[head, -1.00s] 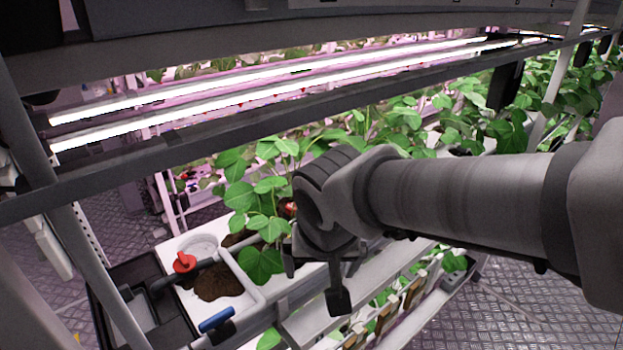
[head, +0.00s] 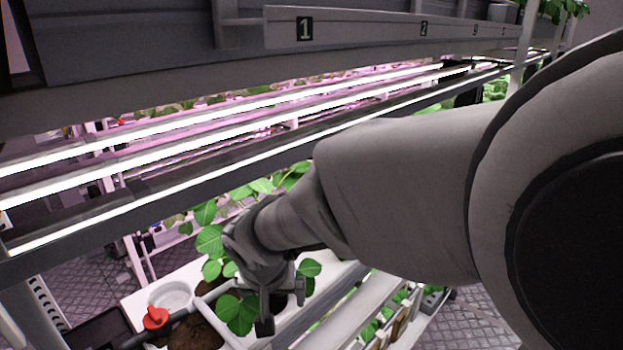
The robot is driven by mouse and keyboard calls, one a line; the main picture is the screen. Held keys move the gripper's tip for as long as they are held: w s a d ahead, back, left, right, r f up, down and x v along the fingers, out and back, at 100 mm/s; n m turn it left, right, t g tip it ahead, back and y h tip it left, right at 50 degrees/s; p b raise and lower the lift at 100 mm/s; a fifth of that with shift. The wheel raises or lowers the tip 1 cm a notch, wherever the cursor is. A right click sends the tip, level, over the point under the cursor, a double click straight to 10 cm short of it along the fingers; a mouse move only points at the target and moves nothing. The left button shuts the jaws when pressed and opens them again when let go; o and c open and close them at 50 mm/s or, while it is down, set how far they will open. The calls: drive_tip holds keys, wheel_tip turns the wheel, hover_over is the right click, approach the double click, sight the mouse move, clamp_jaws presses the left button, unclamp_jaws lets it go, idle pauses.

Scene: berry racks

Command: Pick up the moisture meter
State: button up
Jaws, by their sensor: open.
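I cannot make out a moisture meter in the head view. My gripper (head: 282,308) hangs low in the middle, in front of green leaves at the edge of the white planter trough (head: 148,296). Its fingers are apart with nothing visible between them. My arm reaches in from the right and hides much of the shelf behind it.
A red valve handle (head: 156,318) on a dark pipe and brown soil (head: 195,334) lie left of my gripper. Leafy plants (head: 210,240) stand close behind it. Lit lamp tubes (head: 120,170) and a rail cross above. A numbered shelf (head: 380,28) runs along the top.

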drive_tip(key=w+p, duration=0.1)
drive_tip(key=w, duration=0.5)
drive_tip(key=shift+w+x, duration=0.15)
drive_tip(key=shift+x, duration=1.2)
drive_tip(key=shift+w+x, duration=0.15)
drive_tip(key=shift+x, duration=1.2)
drive_tip(key=shift+a+r, duration=0.1)
drive_tip(key=shift+r, duration=0.1)
clamp_jaws()
